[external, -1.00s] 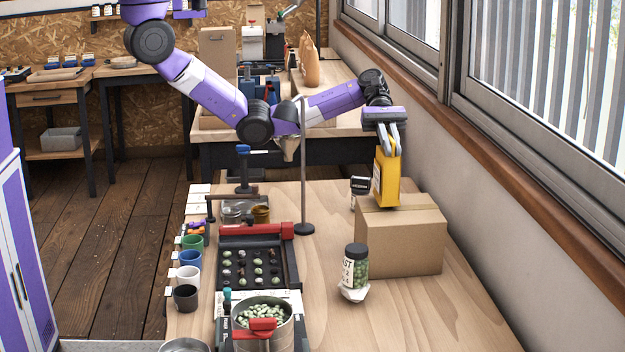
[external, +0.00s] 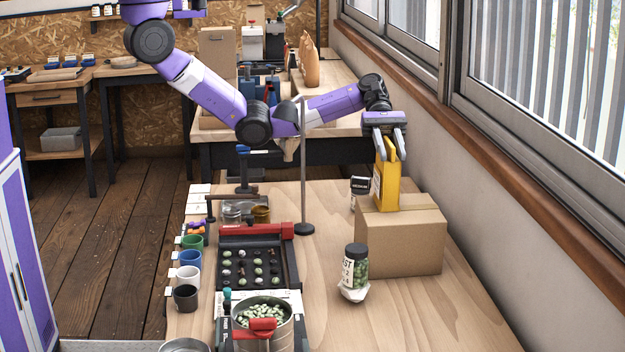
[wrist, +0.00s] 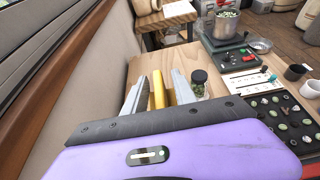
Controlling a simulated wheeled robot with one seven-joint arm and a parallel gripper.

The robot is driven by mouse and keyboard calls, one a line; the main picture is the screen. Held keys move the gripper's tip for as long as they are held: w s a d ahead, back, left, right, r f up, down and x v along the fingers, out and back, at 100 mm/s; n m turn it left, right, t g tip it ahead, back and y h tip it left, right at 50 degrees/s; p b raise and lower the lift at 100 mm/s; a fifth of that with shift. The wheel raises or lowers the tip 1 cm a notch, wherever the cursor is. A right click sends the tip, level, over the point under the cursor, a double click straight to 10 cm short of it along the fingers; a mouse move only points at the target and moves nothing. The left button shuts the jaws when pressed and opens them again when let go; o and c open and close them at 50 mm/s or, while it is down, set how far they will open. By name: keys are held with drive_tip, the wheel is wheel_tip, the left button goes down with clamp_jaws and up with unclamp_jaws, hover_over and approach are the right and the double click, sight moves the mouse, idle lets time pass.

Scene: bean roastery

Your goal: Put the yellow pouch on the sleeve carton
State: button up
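The yellow pouch (external: 387,187) stands upright on top of the sleeve carton (external: 412,246), a closed brown cardboard box, near its left side. My gripper (external: 391,152) is just above the carton, its fingers spread on either side of the pouch's upper part. In the wrist view the pouch (wrist: 158,90) shows edge-on between the two fingers, with gaps beside it. The gripper is open and holds nothing. The carton is mostly hidden in the wrist view.
A jar of green beans (external: 355,268) stands in front of the carton's left side. A dark-labelled container (external: 359,188) is behind the carton. A metal stand (external: 303,190) rises left of it. The window wall is close on the right. Bare tabletop lies in front.

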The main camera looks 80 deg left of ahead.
drive_tip(key=b+v, duration=0.1)
drive_tip(key=v, duration=1.1)
